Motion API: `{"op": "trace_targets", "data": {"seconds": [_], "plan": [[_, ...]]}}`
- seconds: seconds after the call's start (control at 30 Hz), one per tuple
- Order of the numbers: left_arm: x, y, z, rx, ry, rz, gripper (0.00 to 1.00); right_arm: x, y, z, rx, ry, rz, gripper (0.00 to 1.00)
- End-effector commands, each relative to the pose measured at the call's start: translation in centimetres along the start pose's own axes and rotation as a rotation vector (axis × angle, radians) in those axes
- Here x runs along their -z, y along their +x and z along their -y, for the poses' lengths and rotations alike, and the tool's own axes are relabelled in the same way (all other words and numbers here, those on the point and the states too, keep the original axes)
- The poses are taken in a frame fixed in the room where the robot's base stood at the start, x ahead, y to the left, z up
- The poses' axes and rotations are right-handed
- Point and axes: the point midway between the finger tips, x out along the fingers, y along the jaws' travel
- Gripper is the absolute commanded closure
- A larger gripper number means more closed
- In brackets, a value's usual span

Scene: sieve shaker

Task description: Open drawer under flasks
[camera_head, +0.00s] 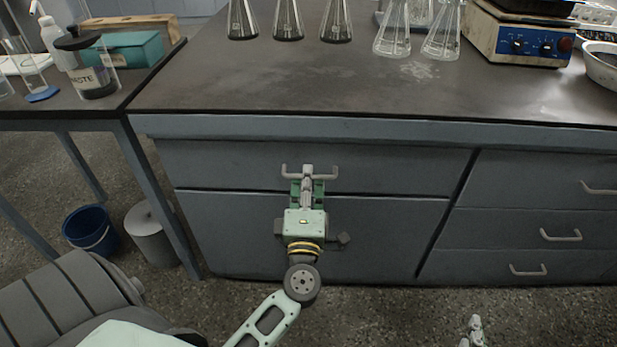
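Several conical flasks (288,20) stand in a row on the dark bench top. Below them is a wide grey-blue drawer (390,168), which looks closed. Its U-shaped handle (327,171) is near the middle of its front. My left gripper (308,170) reaches the handle from the front, with a grey finger overlapping the middle of the bar. The other finger is hidden, so I cannot tell whether the grip is closed. Small pale grey parts at the bottom edge look like the tip of my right gripper (475,328); its opening is unclear.
A stack of narrower drawers (510,227) with handles is on the right. A hotplate-like device (520,38) stands on the bench. A blue bucket (90,232) and a grey bin (150,235) are on the floor at left. The floor before the drawers looks clear.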

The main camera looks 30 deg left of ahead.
Motion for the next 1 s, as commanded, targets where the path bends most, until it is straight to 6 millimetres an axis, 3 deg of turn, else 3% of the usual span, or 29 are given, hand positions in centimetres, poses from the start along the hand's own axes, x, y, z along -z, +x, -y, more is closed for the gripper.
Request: {"op": "trace_targets", "data": {"seconds": [0.4, 0.6, 1.0], "plan": [[-0.02, 1.05, 0.04, 0.001, 0.0, 0.001, 0.85, 0.28, 0.07, 0.07, 0.001, 0.0, -0.015, 0.05], [-0.02, 1.03, 0.05, 0.001, 0.0, 0.001, 1.0, 0.26, 0.07, 0.08, 0.002, 0.0, -0.014, 0.05], [-0.03, 1.0, 0.07, 0.002, 0.0, 0.001, 1.0, 0.21, 0.08, 0.08, 0.002, 0.001, -0.012, 0.05]]}}
